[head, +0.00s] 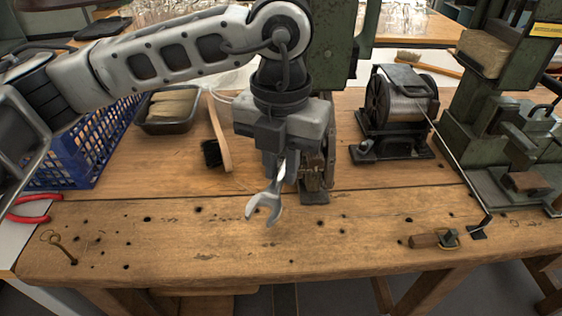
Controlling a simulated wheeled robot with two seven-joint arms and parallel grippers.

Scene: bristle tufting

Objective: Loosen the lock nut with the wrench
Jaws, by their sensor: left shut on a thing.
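My left gripper (284,170) hangs down over the middle of the bench and is shut on a steel wrench (262,208). The wrench's open jaw points down and toward the front left, above the bench top. I cannot tell whether it touches the wood. Just behind and right of the gripper stands a small brassy metal fixture (314,178) at the foot of a green machine column (333,45), partly hidden by the gripper. I cannot make out the lock nut. My right gripper is not in view.
A wire spool (405,105) stands right of the column, its wire running to the front right. A green machine (470,135) fills the right. A brush (216,140), bristle tray (172,110) and blue crate (85,150) are left. The bench front (200,250) is mostly clear.

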